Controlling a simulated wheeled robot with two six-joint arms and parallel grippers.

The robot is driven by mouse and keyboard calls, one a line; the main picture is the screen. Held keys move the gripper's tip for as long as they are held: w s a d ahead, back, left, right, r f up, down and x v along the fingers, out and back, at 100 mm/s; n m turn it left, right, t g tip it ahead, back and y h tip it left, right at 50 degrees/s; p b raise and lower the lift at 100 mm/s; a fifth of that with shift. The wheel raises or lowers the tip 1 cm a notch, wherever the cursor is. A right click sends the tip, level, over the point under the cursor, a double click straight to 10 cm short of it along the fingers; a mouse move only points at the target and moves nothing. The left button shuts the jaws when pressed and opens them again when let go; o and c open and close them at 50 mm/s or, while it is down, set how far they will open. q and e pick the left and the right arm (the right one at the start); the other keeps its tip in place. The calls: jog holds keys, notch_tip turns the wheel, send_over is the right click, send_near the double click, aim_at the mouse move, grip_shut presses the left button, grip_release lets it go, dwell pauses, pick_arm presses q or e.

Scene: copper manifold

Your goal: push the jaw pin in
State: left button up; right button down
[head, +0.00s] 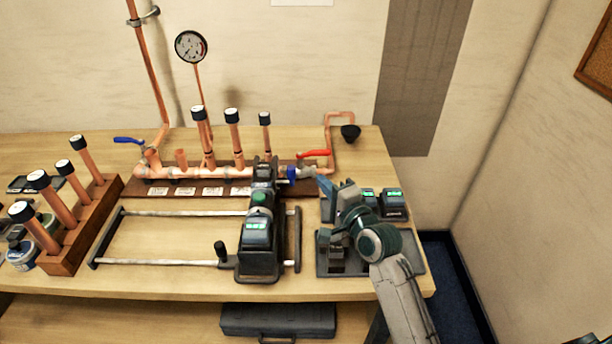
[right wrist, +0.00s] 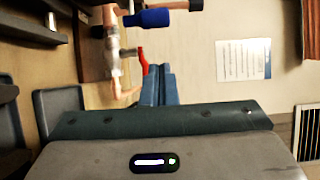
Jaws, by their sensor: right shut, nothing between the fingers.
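The black press tool (head: 258,235) with a green button lies on a sliding frame, its head toward the copper manifold (head: 220,172). At the right side of its head is a blue cylindrical piece (head: 291,173) with a grey end, which looks like the jaw pin. A blue cylinder also shows at the top of the right wrist view (right wrist: 148,18). My right gripper (head: 323,183) is shut and empty, its blue fingertips (right wrist: 158,82) together, to the right of the blue piece and apart from it. How deep the pin sits is unclear. My left gripper is not in view.
A red-handled valve (head: 314,154) stands close behind my right fingertips. Batteries (head: 394,203) sit on a dark tray by my right arm. A wooden rack (head: 85,225) holds capped copper tubes at left. The frame's rails (head: 165,263) cross the table's middle.

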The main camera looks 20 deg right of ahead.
jog(key=w+a, duration=0.1)
jog(key=a, duration=0.1)
jog(key=w+a+p, duration=0.1)
jog(key=w, duration=0.1)
jog(key=shift+a, duration=0.35)
